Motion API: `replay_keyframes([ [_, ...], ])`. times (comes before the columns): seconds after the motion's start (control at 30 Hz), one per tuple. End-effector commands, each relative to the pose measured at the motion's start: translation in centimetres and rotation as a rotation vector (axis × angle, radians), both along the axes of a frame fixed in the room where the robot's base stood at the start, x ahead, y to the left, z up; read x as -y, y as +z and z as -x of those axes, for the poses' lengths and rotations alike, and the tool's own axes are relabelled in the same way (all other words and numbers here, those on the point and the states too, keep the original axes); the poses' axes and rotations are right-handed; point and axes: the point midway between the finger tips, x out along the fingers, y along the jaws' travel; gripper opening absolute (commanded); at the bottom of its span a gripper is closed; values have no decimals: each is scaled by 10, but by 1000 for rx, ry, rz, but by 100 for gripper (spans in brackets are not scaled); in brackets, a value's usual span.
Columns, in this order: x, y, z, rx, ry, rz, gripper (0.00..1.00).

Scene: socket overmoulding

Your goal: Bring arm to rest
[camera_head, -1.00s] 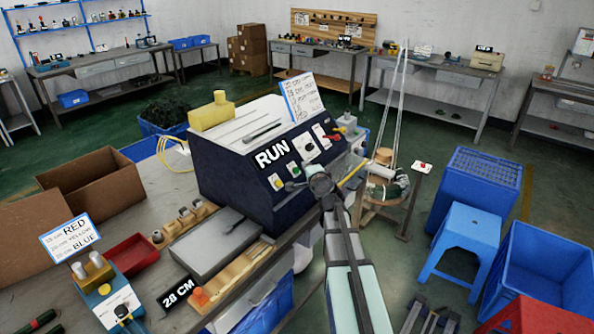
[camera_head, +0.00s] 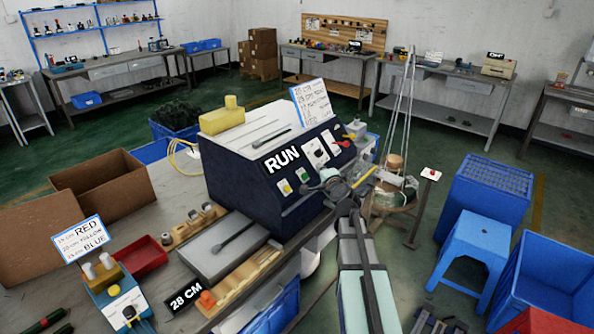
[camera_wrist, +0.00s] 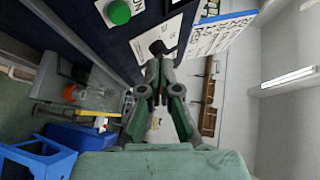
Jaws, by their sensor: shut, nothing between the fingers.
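My gripper (camera_head: 328,177) is at the end of my arm, in front of the right part of the dark blue machine's (camera_head: 245,180) front panel. The arm reaches up from the bottom of the head view. In the wrist view, my gripper (camera_wrist: 159,72) has its fingers together with nothing between them. A black knob (camera_wrist: 158,47) on the panel shows just beyond the fingertips. I cannot tell whether they touch. A green button (camera_wrist: 118,12) is on the panel too. In the head view, the gripper and wrist partly hide the panel's lower right.
A workbench (camera_head: 150,200) carries the machine, a cardboard box (camera_head: 105,185), a red tray (camera_head: 140,257) and a small blue device (camera_head: 118,295). A stool with a spool (camera_head: 393,170), a blue stool (camera_head: 475,245) and blue crates (camera_head: 490,185) stand right of my arm. Floor shows between them.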

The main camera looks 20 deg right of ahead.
Motion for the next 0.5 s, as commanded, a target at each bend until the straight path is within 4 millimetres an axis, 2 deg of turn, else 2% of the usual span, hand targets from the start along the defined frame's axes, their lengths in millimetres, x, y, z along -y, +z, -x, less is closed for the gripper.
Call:
replay_keyframes([
  [0.17,-2,-1,0,-8,13,15,0],
  [0.3,-21,-20,6,-106,122,131,0],
  [0.37,-33,-46,17,-192,196,209,0],
  [0.5,-65,-127,49,-394,359,328,0],
])
